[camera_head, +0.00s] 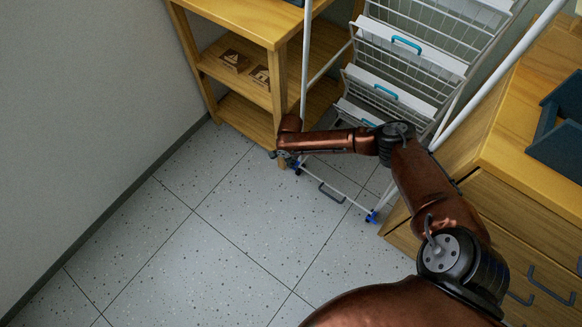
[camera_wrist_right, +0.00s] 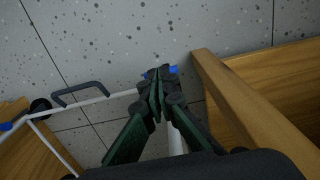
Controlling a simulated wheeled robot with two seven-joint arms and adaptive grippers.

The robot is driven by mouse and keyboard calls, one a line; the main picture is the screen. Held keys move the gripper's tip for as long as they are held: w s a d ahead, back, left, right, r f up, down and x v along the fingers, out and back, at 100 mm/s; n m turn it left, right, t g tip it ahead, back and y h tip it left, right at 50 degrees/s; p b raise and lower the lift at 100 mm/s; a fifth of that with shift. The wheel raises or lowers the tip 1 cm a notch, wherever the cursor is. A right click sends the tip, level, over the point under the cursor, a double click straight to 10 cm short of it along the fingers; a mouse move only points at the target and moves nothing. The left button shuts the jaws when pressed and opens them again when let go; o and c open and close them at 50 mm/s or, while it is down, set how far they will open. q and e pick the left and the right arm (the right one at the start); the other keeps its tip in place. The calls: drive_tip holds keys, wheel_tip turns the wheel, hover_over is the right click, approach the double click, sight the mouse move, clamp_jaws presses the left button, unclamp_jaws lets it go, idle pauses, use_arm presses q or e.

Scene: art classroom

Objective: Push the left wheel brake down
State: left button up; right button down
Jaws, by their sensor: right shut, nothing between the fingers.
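The white wire rack (camera_head: 415,45) stands on casters between the shelf and the drawer unit. Its left wheel (camera_head: 297,166) is at the lower left post, mostly hidden by my right gripper (camera_head: 285,160). In the wrist view, the blue left wheel brake (camera_wrist_right: 173,69) shows just past the fingertips of my right gripper (camera_wrist_right: 155,88). The fingers are shut and empty, pointing down at it; whether they touch cannot be told. The right wheel, with a blue brake (camera_head: 372,216), is at the other post and clear of the gripper. My left gripper is not in view.
A wooden shelf (camera_head: 255,22) stands close on the left of the rack; its leg (camera_wrist_right: 240,105) is right beside the gripper. A wooden drawer unit (camera_head: 520,130) stands on the right. A dark handle (camera_head: 332,193) lies low between the wheels. The speckled floor (camera_head: 215,240) in front is clear.

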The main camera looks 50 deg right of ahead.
drive_tip(key=shift+f, duration=0.15)
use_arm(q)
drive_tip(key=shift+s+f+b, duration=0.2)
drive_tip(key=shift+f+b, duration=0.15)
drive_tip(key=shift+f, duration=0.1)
use_arm(e)
drive_tip(key=shift+f, duration=1.6)
use_arm(q)
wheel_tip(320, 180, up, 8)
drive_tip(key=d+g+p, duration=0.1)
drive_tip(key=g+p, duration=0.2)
drive_tip(key=p, duration=0.3)
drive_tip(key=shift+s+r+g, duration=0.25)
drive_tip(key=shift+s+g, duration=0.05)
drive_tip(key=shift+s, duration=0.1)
use_arm(e)
wheel_tip(320, 180, up, 7)
drive_tip(key=a, duration=0.2)
drive_tip(key=shift+s, duration=0.2)
